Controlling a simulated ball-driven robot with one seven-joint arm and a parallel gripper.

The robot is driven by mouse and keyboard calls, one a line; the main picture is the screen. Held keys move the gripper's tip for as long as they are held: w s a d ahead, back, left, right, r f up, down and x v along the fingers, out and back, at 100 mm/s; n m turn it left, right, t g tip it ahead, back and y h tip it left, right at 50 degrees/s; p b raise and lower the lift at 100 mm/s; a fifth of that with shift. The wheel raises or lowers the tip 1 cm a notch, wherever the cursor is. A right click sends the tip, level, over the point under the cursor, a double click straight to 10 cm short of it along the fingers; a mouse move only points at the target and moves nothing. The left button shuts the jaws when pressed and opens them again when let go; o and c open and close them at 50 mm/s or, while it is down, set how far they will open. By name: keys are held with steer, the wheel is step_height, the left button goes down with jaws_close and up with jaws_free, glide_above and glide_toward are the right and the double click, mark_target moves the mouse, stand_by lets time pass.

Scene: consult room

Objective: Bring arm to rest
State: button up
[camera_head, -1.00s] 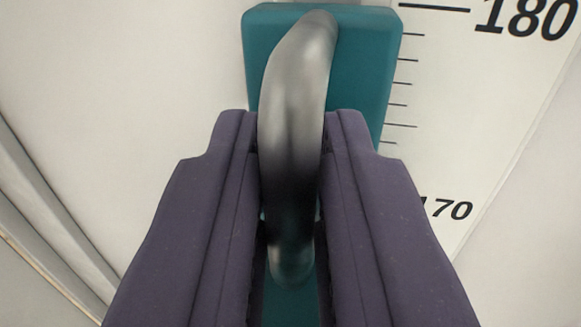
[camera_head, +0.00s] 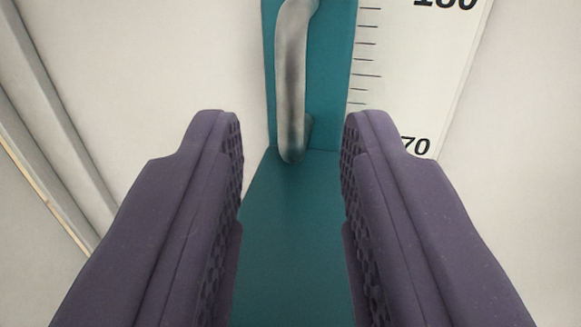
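My gripper (camera_head: 292,130) is open, with its two purple fingers wide apart and nothing between the pads. Ahead of the fingertips is a grey metal handle (camera_head: 291,85), upright on a teal slider (camera_head: 338,75). The handle's lower end bends back into the slider, and its top reaches the upper edge of the view. The handle is clear of both fingers. A flat teal plate of the slider (camera_head: 292,230) runs from below the handle toward me, showing between the fingers.
A white height scale (camera_head: 420,65) with black tick marks and numbers stands behind the slider on the right. The pale wall (camera_head: 150,60) is bare on the left. A grey trim strip (camera_head: 55,130) runs down the far left.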

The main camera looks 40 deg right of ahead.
steer(key=shift+s+a, duration=0.45)
steer(key=shift+s, duration=0.1)
steer(key=w+a+r+n+t+y, duration=0.1)
steer(key=w+a+r+n+y, duration=0.2)
steer(key=a+r, duration=0.45)
steer(key=w+a+r+n+t+y, duration=0.1)
steer(key=a+r+n+t+y, duration=0.25)
steer(key=a, duration=0.65)
steer(key=s+a+r+n+g+y, duration=0.1)
steer(key=s+a+r+g+y, duration=0.1)
steer(key=s+a+r, duration=0.25)
steer(key=s+a+r+g+y, duration=0.1)
steer(key=s+a+r+y, duration=0.2)
steer(key=a, duration=0.3)
step_height(320, 180, down, 38)
steer(key=w+b, duration=0.1)
steer(key=b, duration=3.6)
steer(key=shift+d, duration=0.25)
steer(key=shift+w+h, duration=0.1)
steer(key=shift+h, duration=0.15)
